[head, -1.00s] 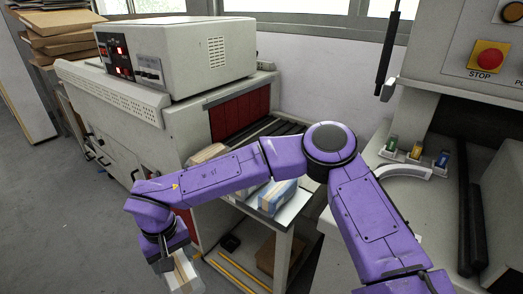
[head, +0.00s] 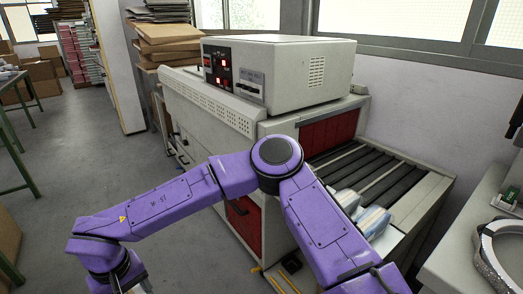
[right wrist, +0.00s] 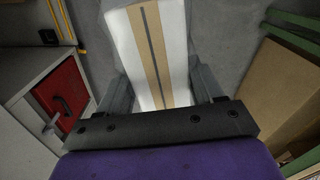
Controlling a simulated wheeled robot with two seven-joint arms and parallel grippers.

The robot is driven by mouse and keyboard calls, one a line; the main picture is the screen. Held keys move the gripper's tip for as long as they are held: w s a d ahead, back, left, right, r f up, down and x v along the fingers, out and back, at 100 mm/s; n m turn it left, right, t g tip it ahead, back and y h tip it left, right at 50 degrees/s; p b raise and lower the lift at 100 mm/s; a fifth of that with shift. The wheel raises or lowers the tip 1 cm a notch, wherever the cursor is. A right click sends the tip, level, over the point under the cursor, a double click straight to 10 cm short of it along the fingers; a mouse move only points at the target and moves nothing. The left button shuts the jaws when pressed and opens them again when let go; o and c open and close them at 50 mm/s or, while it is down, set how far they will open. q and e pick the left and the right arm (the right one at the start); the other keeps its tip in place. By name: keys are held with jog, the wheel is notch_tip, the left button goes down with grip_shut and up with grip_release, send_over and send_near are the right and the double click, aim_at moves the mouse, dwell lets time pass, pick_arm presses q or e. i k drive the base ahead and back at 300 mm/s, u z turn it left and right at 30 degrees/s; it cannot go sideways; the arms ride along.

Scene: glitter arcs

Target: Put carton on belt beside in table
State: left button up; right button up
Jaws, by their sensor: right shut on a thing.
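The carton (right wrist: 150,50) is white with a brown tape band and a dark stripe down its middle. In the right wrist view it is between the two fingers of my right gripper (right wrist: 165,98), which is shut on it. In the head view the same gripper (head: 136,284) is cut off at the bottom edge, left of the machine, and the carton is barely visible there. The belt of dark rollers (head: 365,172) comes out of the grey machine (head: 240,105) at the right. My left gripper is not in view.
Wrapped packages (head: 373,221) lie at the near end of the rollers, partly behind my arm. A red panel (right wrist: 62,90) shows on the machine side, and a brown box (right wrist: 275,85) stands opposite. A green-legged table (head: 18,145) is at far left. Open grey floor lies between.

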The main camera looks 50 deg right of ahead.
aim_at(367, 175)
jog(key=i, duration=0.55)
jog(key=z, duration=2.2)
